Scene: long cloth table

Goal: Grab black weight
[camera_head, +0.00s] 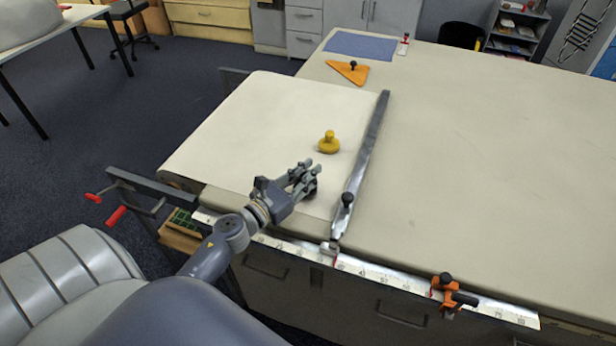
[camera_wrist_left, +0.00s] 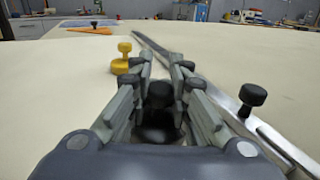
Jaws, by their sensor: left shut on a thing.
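The black weight (camera_wrist_left: 158,112) sits between the fingers of my left gripper (camera_wrist_left: 160,85) in the left wrist view. The fingers are shut on it. In the head view my left gripper (camera_head: 308,172) is low over the pale cloth near the table's front edge, left of the metal ruler. The weight is mostly hidden there by the fingers, and I cannot tell whether it touches the cloth. My right gripper is in neither view.
A yellow weight (camera_head: 328,144) stands just beyond the gripper. A long metal ruler (camera_head: 368,150) with a black knob lies to the right. An orange triangle (camera_head: 347,72) and blue sheet (camera_head: 361,46) lie farther back. An orange clamp (camera_head: 446,291) sits on the front edge. The right side is clear.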

